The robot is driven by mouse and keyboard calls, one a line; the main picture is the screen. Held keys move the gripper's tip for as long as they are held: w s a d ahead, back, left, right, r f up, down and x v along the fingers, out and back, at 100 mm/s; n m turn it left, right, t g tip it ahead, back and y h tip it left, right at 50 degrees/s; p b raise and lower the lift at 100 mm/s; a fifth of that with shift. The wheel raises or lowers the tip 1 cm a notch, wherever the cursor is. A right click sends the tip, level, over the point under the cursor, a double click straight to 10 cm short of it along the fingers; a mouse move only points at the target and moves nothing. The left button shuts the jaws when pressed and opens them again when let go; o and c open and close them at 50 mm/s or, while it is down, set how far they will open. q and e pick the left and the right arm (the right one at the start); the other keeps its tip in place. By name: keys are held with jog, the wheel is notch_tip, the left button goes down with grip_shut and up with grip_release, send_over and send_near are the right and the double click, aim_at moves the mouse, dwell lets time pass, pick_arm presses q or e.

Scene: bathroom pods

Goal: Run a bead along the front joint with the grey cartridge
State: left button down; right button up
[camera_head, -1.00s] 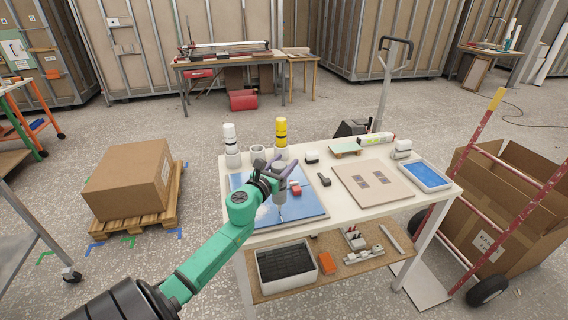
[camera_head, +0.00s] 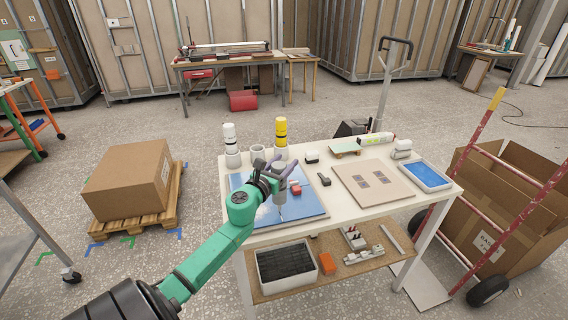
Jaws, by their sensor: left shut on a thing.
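The grey cartridge (camera_head: 279,194) is held upright in my left gripper (camera_head: 279,176), nozzle down, over the blue panel (camera_head: 306,207) on the white workbench. My left gripper is shut around its upper part. The nozzle tip is at or just above the panel; I cannot tell whether it touches. A red-and-white piece (camera_head: 295,188) lies close to the right of the cartridge. I cannot make out the front joint or any bead. My right gripper is not in view.
A white cartridge (camera_head: 230,136) and a yellow cartridge (camera_head: 281,131) stand in holders at the back, with an empty holder (camera_head: 257,152) between them. A beige board (camera_head: 350,195) and a blue-lined tray (camera_head: 426,177) lie to the right. A box (camera_head: 128,178) sits left.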

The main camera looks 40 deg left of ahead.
pick_arm(q)
jog(key=shift+f+b, duration=0.4)
jog(key=shift+b, duration=0.05)
dwell(0.3)
jog(key=shift+d+r, duration=0.1)
jog(key=shift+s+d, duration=0.35)
jog(key=shift+d, duration=0.05)
notch_tip(320, 180, up, 5)
jog(key=p, duration=0.5)
jog(key=shift+r, duration=0.1)
dwell(0.3)
